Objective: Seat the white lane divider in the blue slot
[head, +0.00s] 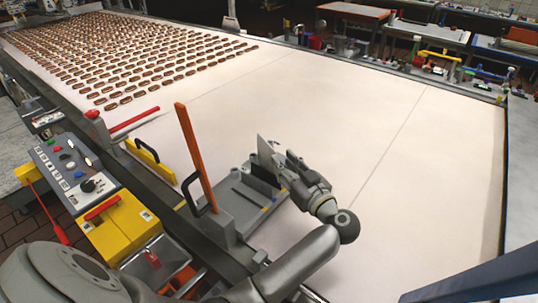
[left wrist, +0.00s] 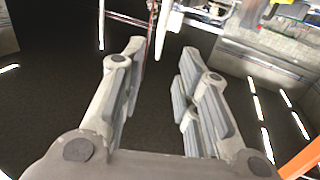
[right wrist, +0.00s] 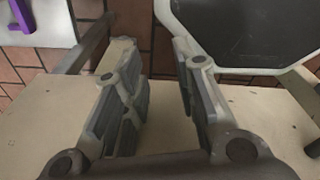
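My left gripper (head: 270,155) is above a grey slotted fixture (head: 236,208) at the near edge of the pale belt. In the left wrist view my left gripper (left wrist: 160,65) has its fingers wide apart with nothing between them. A pale plate-like shape shows at its fingertips in the head view; I cannot tell whether it is a finger or the white divider. An orange divider (head: 195,155) stands upright and slightly tilted at the fixture. I cannot make out the blue slot. My right gripper (right wrist: 155,65) is open and empty in the right wrist view, out of the head view.
A red divider (head: 135,120) and a yellow divider (head: 150,161) lie along the belt's left edge. A control panel (head: 72,170) and a yellow box (head: 121,225) stand left. Rows of cookies (head: 130,62) cover the far belt (head: 440,170); its right part is clear.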

